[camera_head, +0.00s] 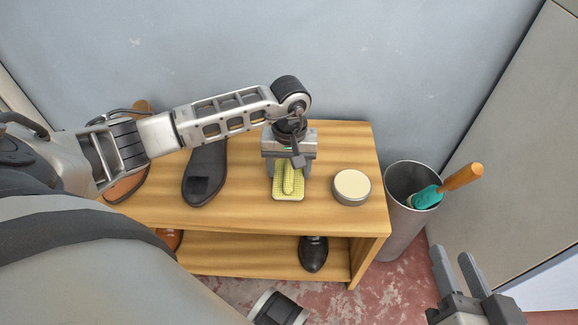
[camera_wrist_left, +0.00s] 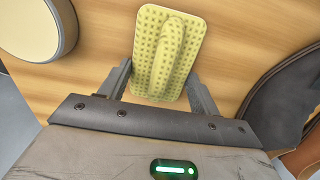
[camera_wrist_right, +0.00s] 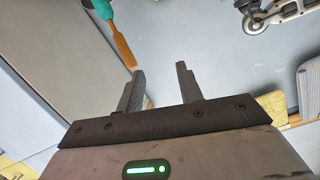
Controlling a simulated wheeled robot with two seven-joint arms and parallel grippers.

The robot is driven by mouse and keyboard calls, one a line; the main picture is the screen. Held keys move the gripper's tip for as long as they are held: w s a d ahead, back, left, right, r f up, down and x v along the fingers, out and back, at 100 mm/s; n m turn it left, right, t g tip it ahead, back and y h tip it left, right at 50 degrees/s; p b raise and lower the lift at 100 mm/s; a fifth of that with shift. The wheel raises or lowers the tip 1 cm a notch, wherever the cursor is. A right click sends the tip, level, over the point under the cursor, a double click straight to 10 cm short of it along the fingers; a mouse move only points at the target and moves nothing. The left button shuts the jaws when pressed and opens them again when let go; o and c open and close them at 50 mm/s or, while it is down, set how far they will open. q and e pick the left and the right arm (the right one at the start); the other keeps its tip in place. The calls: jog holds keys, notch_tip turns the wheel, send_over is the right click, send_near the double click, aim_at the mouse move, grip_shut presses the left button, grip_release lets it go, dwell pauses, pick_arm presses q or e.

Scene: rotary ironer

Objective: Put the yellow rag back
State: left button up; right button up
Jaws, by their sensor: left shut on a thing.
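The yellow rag (camera_head: 288,190) is a dotted pad with a raised ridge along its middle, at the wooden bench top (camera_head: 240,211). My left gripper (camera_head: 289,172) points down over it and is shut on it. In the left wrist view the rag (camera_wrist_left: 155,75) shows between the two fingers of my left gripper (camera_wrist_left: 160,88). I cannot tell whether the rag touches the wood or hangs slightly above it. My right gripper (camera_head: 462,272) is open and empty, at the lower right, away from the bench. It also shows open in the right wrist view (camera_wrist_right: 160,80).
A round cream-lidded tin (camera_head: 351,187) stands right of the rag. A dark shoe (camera_head: 205,175) and a brown shoe (camera_head: 124,188) are to the left. A black shoe (camera_head: 313,255) is on the lower shelf. A grey bin (camera_head: 397,232) holds a teal, orange-handled tool (camera_head: 462,177).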

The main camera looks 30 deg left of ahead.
aim_at(289, 166)
pick_arm(q)
jog(key=o, duration=1)
jog(key=shift+f, duration=0.1)
pick_arm(e)
jog(key=shift+r, duration=0.1)
pick_arm(q)
jog(key=shift+r+p, duration=0.3)
notch_tip(289, 166, up, 12)
jog(key=p, duration=0.3)
jog(key=shift+f, duration=0.15)
pick_arm(e)
jog(key=shift+s+d+f+n+g+h, duration=0.2)
jog(key=shift+d+f+g+h, duration=0.15)
jog(key=shift+f, duration=0.2)
jog(key=shift+s+d+f+n+g+h, duration=0.1)
jog(key=shift+d+f+n+g+h, duration=0.15)
jog(key=shift+f+h, duration=0.25)
jog(key=shift+w, duration=0.1)
jog(key=shift+w+r, duration=0.2)
